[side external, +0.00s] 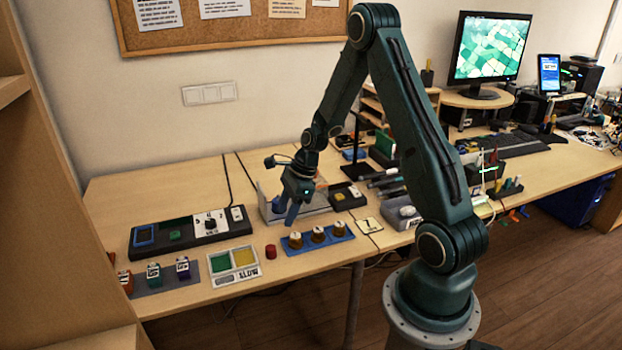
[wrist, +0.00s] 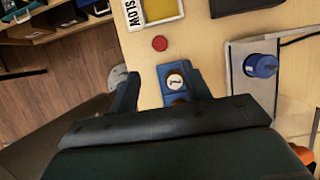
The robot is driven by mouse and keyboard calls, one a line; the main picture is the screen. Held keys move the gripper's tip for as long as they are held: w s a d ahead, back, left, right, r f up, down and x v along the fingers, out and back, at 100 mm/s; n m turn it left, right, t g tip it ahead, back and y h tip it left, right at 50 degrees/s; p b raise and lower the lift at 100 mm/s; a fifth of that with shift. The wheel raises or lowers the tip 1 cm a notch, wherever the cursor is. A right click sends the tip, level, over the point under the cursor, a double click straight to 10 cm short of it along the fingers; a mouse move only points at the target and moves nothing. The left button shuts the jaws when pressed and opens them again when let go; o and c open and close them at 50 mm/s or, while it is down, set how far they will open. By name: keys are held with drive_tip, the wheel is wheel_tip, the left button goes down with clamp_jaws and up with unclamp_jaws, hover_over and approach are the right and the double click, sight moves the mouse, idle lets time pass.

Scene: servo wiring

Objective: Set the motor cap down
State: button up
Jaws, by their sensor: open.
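My gripper (side external: 290,212) is open above the table, behind the blue tray in the side view. In the wrist view its two fingers (wrist: 162,85) are spread, with nothing gripped between them. The blue tray (side external: 306,247) holds brass caps with pale marked tops. One cap (wrist: 175,81) shows between the fingers in the wrist view, below them; another is partly hidden by the gripper. A blue round cap (wrist: 262,65) sits upright on a grey-white box (wrist: 236,50), apart from the fingers. I cannot tell which of these is the motor cap.
A red round button (side external: 271,252) stands left of the blue tray. A green-and-yellow panel marked SLOW (side external: 235,264) and a black control box (side external: 188,232) lie further left. A dark box (side external: 347,195) stands right of the gripper. Bare table shows around the red button.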

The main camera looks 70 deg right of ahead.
drive_tip(key=s+a+r+n+h, duration=0.1)
drive_tip(key=s+a+r+n, duration=0.2)
drive_tip(key=a+r+n, duration=0.35)
drive_tip(key=s+a+r+n+h, duration=0.15)
drive_tip(key=a+r+n, duration=0.25)
drive_tip(key=r+n, duration=0.5)
drive_tip(key=s+a+r+n+t, duration=0.1)
drive_tip(key=s+a+r+n, duration=0.2)
drive_tip(key=s+r+n, duration=0.2)
drive_tip(key=s+a+r+n+t, duration=0.1)
drive_tip(key=s+a+r+n, duration=0.2)
drive_tip(key=s, duration=0.7)
wheel_tip(320, 180, up, 2)
drive_tip(key=n, duration=0.3)
drive_tip(key=shift+s+a+h, duration=0.3)
drive_tip(key=shift+a+h, duration=0.05)
drive_tip(key=shift+a, duration=0.05)
